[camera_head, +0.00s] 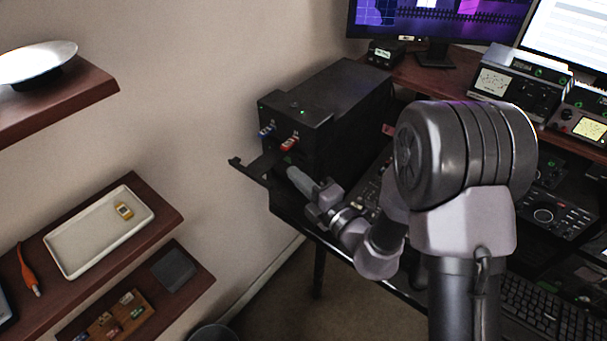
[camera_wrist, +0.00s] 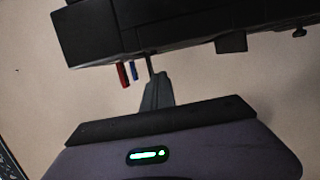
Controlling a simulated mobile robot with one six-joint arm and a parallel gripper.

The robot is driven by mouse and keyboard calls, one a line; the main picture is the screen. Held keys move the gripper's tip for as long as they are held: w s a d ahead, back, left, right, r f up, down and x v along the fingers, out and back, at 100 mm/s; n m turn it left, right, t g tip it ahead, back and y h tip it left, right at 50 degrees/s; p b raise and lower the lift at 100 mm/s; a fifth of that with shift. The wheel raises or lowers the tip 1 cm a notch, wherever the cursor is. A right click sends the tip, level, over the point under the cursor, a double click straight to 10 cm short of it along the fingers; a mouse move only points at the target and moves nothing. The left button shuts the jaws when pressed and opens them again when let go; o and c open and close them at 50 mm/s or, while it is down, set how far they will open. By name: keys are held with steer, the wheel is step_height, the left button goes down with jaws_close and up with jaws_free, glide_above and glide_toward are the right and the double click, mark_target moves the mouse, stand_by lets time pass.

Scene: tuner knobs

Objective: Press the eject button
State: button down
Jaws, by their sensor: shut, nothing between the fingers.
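A black box-shaped device (camera_head: 325,115) stands at the left end of the desk. A blue stick (camera_head: 266,131) and a red stick (camera_head: 289,144) project from its front. They also show in the wrist view as a red stick (camera_wrist: 123,75) and a blue stick (camera_wrist: 134,71). A flat dark tray-like part (camera_head: 248,172) juts out low at the front. My gripper (camera_head: 293,173) is shut and empty, its tip at the lower front of the device. In the wrist view the fingers (camera_wrist: 152,75) reach the device's edge; I cannot tell whether they touch. The eject button is not clearly visible.
Wall shelves at the left hold a white tray (camera_head: 65,268) with a yellow item and a white dish (camera_head: 38,62). Metered audio units (camera_head: 520,82) and monitors stand at the back right. A keyboard (camera_head: 545,312) lies at the lower right.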

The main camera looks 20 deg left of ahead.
steer(key=shift+w+d, duration=0.25)
steer(key=shift+w, duration=0.25)
steer(key=shift+w+d, duration=0.25)
steer(key=shift+w, duration=0.25)
